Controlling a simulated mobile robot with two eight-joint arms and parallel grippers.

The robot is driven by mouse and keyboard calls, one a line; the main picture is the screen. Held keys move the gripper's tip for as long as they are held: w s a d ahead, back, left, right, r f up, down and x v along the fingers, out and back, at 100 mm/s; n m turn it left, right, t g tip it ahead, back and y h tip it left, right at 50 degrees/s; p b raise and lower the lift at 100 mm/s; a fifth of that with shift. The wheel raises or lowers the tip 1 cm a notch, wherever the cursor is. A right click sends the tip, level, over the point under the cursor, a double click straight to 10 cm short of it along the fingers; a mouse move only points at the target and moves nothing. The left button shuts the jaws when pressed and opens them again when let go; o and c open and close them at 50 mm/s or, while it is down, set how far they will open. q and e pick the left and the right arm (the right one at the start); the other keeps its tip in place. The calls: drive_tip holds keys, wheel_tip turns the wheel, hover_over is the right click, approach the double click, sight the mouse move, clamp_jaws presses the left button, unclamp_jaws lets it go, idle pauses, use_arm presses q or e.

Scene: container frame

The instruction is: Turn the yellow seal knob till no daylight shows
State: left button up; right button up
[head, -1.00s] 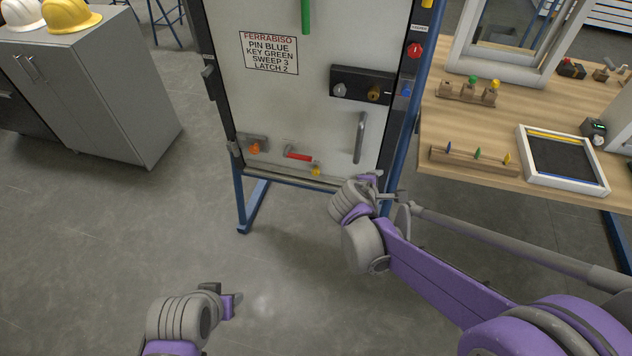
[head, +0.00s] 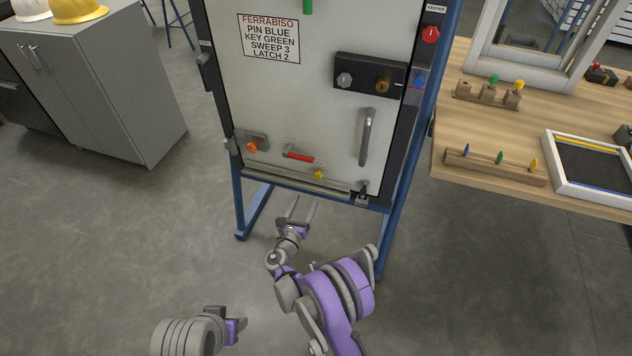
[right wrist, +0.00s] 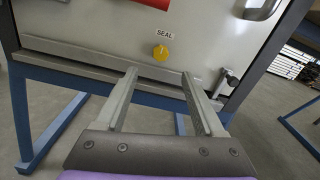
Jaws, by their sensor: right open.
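The yellow seal knob (head: 318,174) is low on the white door panel (head: 320,120). It also shows in the right wrist view (right wrist: 161,52), under a label reading SEAL. A grey seal strip (right wrist: 110,62) runs along the door's bottom edge; I cannot tell whether daylight shows there. My right gripper (head: 302,208) is open and empty, below and in front of the knob, not touching it. In the right wrist view its two fingers (right wrist: 160,88) point up toward the door, with the knob beyond their tips. My left gripper (head: 243,328) is low at the left, away from the door; its jaw state is unclear.
Beside the knob are a red handle (head: 299,156), an orange knob (head: 252,146) and a vertical grey door handle (head: 367,137). A blue frame (head: 240,205) carries the door. A wooden workbench (head: 455,120) stands at right, a grey cabinet (head: 130,90) at left. The floor in front is clear.

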sight(317, 176)
drive_tip(key=x, duration=1)
drive_tip(key=shift+d+b, duration=0.1)
drive_tip(key=shift+b, duration=0.3)
clamp_jaws()
